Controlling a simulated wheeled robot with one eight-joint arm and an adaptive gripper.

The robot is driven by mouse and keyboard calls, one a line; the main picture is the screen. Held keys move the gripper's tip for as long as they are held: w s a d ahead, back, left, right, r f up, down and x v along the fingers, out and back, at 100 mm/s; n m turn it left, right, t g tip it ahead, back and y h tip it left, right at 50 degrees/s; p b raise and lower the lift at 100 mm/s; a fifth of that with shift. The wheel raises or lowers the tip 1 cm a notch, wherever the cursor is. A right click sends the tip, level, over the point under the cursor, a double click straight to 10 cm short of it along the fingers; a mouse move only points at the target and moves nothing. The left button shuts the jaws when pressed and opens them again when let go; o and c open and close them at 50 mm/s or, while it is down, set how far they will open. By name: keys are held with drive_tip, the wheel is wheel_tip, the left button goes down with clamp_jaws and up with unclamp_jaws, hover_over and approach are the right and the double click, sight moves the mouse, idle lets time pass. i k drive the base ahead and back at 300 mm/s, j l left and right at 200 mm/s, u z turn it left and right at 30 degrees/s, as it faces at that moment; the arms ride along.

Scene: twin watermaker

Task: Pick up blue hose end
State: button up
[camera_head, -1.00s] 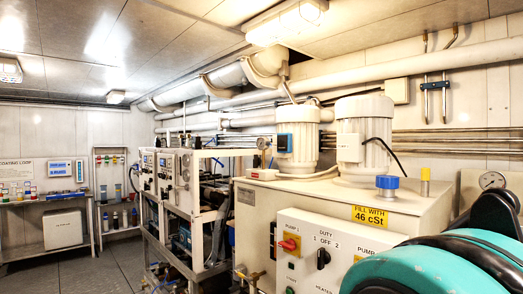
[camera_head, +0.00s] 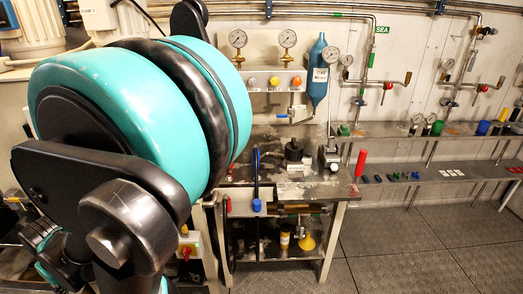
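A dark, slim, upright hose-like piece with a blue lower end (camera_head: 257,205) shows at the front edge of the workbench. It looks like the blue hose end, but it is small and I cannot be sure. Its upper part stands in front of the bench top (camera_head: 325,188). My teal and black arm fills the left of the view, close to the camera, and hides what lies behind it. I do not see my gripper's fingers, so its place relative to the hose end cannot be told.
The bench carries a black round fitting (camera_head: 293,150) and a grey valve-like piece (camera_head: 329,155). A blue cylinder (camera_head: 319,75) and gauges hang on the wall above. Shelves (camera_head: 440,173) with small parts run along the right wall. The floor (camera_head: 400,250) at lower right is clear.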

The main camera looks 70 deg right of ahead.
sight(256, 145)
drive_tip(key=z, duration=2.35)
